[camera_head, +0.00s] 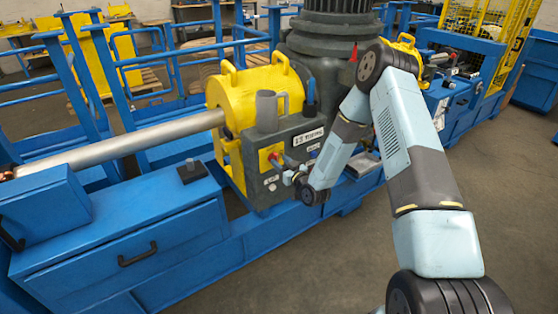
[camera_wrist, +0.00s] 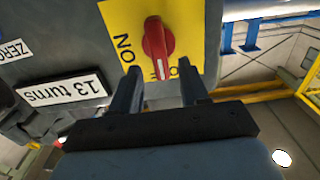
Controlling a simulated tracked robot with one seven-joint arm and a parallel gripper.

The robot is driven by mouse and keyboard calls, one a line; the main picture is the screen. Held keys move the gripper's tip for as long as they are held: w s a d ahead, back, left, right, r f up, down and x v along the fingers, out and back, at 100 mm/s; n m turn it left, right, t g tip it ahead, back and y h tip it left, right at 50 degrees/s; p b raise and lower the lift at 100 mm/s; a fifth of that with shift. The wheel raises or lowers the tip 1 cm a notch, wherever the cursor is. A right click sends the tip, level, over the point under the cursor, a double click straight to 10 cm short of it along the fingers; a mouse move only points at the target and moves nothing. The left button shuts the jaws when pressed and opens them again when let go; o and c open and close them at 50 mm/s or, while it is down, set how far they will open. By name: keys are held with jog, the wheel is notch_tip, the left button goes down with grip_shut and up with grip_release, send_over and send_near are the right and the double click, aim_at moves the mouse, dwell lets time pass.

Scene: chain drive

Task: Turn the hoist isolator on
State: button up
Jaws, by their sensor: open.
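The isolator is a red rotary knob (camera_wrist: 157,42) on a yellow plate (camera_wrist: 115,18) in the wrist view. The plate carries the words ON, at the left, and OFF, below the knob; the picture is turned over. The knob's white mark points down, beside the OFF lettering. My gripper (camera_wrist: 161,80) is open, its two dark fingers apart below the knob, one toward each side; I cannot tell whether they touch the plate. In the head view the yellow plate (camera_head: 266,151) is on the grey box's front, and my gripper (camera_head: 288,176) is just right of and below it.
The grey control box (camera_head: 250,185) also bears a "13 turns" label (camera_wrist: 62,90) and a ZERO label (camera_wrist: 14,50). A yellow housing (camera_head: 235,90) with a long metal shaft (camera_head: 130,145) stands behind it. Blue machine frames (camera_head: 125,235) lie left; open floor is at right.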

jog(key=shift+x, duration=1.35)
jog(key=shift+d, duration=0.15)
grip_shut()
